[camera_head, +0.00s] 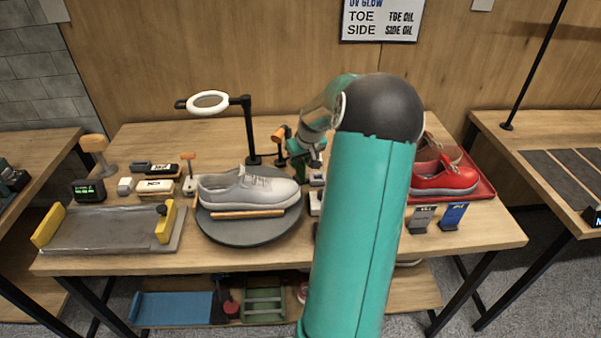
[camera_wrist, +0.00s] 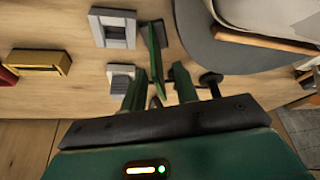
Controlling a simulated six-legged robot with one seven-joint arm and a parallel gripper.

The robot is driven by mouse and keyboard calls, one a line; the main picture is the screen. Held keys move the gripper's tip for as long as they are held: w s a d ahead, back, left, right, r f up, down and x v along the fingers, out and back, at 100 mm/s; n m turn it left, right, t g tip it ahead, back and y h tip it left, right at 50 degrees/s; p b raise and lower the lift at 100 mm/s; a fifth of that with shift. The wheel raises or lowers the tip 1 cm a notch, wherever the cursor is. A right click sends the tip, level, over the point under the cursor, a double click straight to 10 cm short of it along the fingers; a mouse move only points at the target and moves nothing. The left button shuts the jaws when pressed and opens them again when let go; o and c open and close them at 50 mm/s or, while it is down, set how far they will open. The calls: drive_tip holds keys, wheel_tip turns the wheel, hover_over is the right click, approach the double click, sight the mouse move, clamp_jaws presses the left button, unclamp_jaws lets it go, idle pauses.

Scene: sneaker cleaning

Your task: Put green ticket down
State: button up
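The green ticket (camera_wrist: 157,48) shows in the wrist view as a thin green piece seen nearly edge-on, ahead of and between my fingers. My gripper (camera_wrist: 158,82) is low over the wooden table, its two green fingers apart with a gap visible beside the ticket. No clear finger contact with the ticket shows. Whether the ticket's lower edge rests on the table is hard to tell. A grey ticket (camera_head: 423,218) and a blue ticket (camera_head: 454,216) stand at the table's front right.
A white sneaker (camera_head: 250,188) and a wooden-handled tool (camera_head: 248,214) are on the grey turntable (camera_head: 240,236). A red shoe (camera_head: 444,178) sits on a red tray (camera_head: 482,190). A grey holder (camera_wrist: 113,28) and a white block (camera_wrist: 121,79) are left of my fingers.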

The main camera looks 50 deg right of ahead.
sight(297, 173)
drive_tip(key=x, duration=0.4)
drive_tip(key=c, duration=0.6)
clamp_jaws()
drive_tip(key=shift+d+r, duration=0.1)
drive_tip(key=shift+r, duration=0.55)
drive_tip(key=s+a+r, duration=0.9)
drive_tip(key=a+r, duration=0.2)
drive_tip(key=shift+r, duration=0.35)
